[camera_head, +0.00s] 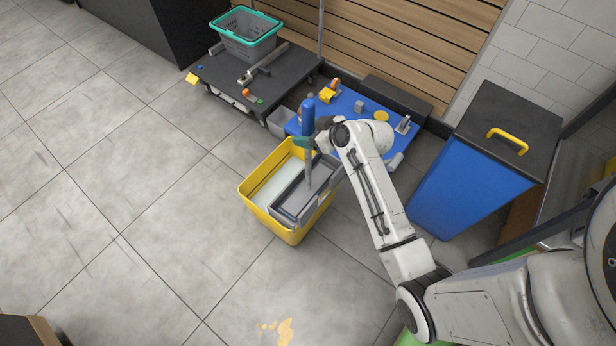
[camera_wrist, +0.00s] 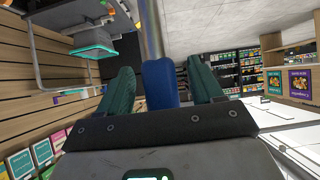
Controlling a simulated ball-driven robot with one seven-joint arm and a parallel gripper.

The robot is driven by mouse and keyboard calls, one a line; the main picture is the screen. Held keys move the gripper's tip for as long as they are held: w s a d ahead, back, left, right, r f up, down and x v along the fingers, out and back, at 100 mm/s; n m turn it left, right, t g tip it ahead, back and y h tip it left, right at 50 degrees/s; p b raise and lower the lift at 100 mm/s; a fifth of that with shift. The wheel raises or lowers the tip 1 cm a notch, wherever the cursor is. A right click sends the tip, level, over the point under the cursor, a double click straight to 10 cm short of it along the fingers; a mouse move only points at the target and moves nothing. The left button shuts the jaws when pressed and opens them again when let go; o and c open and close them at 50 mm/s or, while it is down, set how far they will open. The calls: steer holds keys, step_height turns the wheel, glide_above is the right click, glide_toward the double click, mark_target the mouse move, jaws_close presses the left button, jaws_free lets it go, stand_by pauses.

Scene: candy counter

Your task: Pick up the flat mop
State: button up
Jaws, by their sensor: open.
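The flat mop's blue grip (camera_head: 308,116) stands upright on a grey pole above the yellow mop bucket (camera_head: 251,192). The pole (camera_head: 308,168) runs down into the grey wringer box; the mop head is hidden there. My gripper (camera_head: 303,142) is at the lower part of the blue grip, reaching in from the right. In the wrist view the blue grip (camera_wrist: 159,84) stands between the two green fingers of my gripper (camera_wrist: 161,88). The fingers are open, with a gap visible on each side of the grip.
A blue-topped cart (camera_head: 345,104) with small items is behind the bucket. A dark low cart (camera_head: 215,70) carries a grey basket with a teal rim (camera_head: 246,34). A blue bin with a dark lid (camera_head: 464,185) stands right. The tiled floor left is clear.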

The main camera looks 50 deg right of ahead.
steer(key=shift+w+f, duration=0.15)
steer(key=shift+w, duration=0.05)
steer(key=shift+c, duration=0.3)
steer(key=c, duration=1)
